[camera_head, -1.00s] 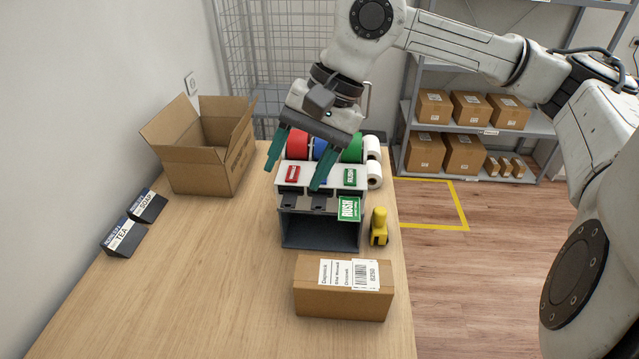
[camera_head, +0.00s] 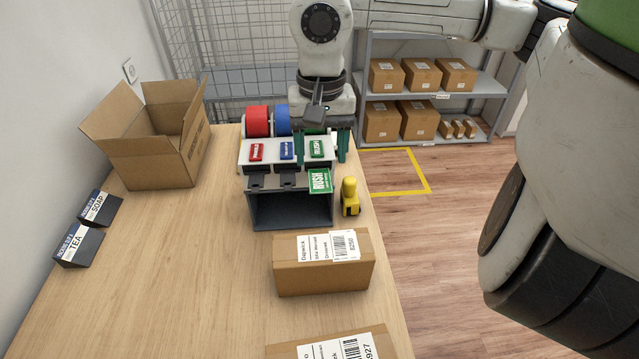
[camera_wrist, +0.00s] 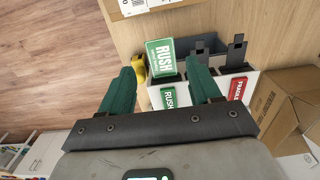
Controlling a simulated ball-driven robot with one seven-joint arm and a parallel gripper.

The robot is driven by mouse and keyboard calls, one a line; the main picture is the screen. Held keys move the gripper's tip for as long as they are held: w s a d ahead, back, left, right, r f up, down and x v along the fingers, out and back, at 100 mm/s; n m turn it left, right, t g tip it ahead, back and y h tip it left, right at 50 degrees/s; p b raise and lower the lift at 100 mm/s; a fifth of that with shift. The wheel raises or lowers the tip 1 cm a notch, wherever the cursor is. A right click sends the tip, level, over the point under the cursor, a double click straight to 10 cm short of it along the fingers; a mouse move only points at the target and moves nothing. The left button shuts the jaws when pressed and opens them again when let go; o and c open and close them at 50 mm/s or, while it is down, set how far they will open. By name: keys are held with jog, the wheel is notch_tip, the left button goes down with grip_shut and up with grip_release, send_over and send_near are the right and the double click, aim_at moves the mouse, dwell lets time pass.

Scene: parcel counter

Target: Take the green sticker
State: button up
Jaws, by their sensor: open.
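The green RUSH sticker (camera_head: 320,181) sticks out at the front of the right-hand slot of the label dispenser (camera_head: 247,158). It also shows in the wrist view (camera_wrist: 161,58), at the top between and beyond my fingertips. A green RUSH plate (camera_head: 317,148) sits on the dispenser top above that slot. My gripper (camera_head: 325,150) is open and empty, over the right end of the dispenser, its green fingers pointing down. In the wrist view my gripper (camera_wrist: 160,85) has its fingers spread apart, and neither touches the sticker as far as I can tell.
A yellow tool (camera_head: 350,197) stands right of the dispenser. A closed labelled box (camera_head: 290,276) lies in front, another (camera_head: 300,352) nearer. The table's left middle is clear.

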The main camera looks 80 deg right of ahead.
aim_at(321, 188)
notch_tip(321, 188, down, 5)
jog(key=b, duration=0.2)
jog(key=shift+b, duration=0.4)
notch_tip(321, 188, down, 2)
jog(key=b, duration=0.3)
jog(key=c, duration=0.5)
